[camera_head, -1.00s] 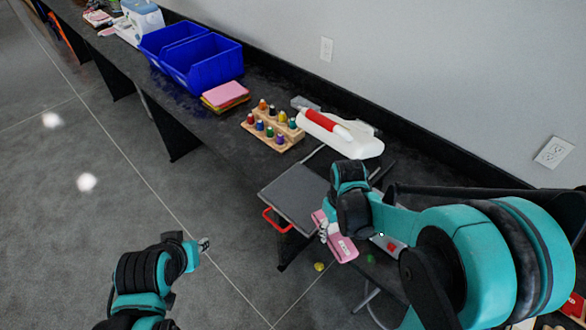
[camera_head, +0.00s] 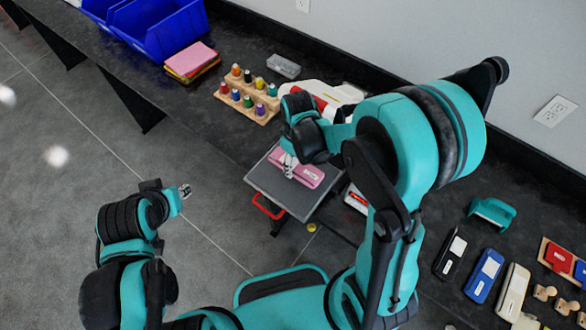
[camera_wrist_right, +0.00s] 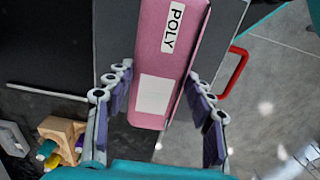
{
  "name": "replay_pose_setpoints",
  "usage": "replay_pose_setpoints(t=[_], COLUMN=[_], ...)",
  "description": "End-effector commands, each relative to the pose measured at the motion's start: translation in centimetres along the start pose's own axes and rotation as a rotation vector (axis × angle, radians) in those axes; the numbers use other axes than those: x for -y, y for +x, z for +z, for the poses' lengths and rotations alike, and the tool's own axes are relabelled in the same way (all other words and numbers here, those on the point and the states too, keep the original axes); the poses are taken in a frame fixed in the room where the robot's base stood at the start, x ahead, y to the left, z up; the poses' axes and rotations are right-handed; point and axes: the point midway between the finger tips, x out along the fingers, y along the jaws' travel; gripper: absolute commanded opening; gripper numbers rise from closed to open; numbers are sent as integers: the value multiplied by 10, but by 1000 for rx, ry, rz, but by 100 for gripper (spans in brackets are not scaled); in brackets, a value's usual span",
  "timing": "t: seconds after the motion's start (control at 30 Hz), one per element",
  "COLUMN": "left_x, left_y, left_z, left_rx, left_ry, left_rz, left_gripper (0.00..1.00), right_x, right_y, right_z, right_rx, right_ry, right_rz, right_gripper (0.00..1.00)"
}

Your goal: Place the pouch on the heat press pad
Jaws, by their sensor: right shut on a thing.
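The pink pouch (camera_head: 310,174) is in my right gripper (camera_head: 289,164), above or on the grey heat press pad (camera_head: 264,184); I cannot tell whether it touches. In the right wrist view the pouch (camera_wrist_right: 178,55) lies between the two fingers of my right gripper (camera_wrist_right: 160,85), with a white "POLY" label and a blank white patch showing. The grey pad (camera_wrist_right: 226,38) shows behind it there. The pad has a red handle (camera_head: 268,207) at its front edge. My left gripper (camera_head: 185,191) hangs over the floor, away from the pad; its opening is too small to judge.
The white press with a red part (camera_head: 335,93) is behind the pad, partly hidden by my right arm. A rack of coloured bottles (camera_head: 246,96), pink and yellow sheets (camera_head: 191,61) and blue bins (camera_head: 160,28) are to the left. Several tools lie at right.

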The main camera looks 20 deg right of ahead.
Motion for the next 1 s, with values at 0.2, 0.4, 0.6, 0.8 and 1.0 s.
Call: replay_pose_setpoints(t=[0.2, 0.4, 0.6, 0.8, 1.0], left_x=[0, 0, 0, 0, 0], left_y=[4, 13, 14, 16, 16], left_z=[2, 9, 10, 11, 11], left_rx=[0, 0, 0, 0, 0], left_ry=[0, 0, 0, 0, 0], left_rz=[0, 0, 0, 0, 0], left_gripper=[31, 31, 31, 31, 31], right_x=[-2, -2, -2, -2, -2], right_y=[11, 40, 48, 50, 50], right_z=[-13, -13, -13, -13, -13], right_rx=[0, 0, 0, 0, 0], right_ry=[0, 1, 1, 1, 1], right_rz=[0, 0, 0, 0, 0], right_gripper=[27, 27, 27, 27, 75])
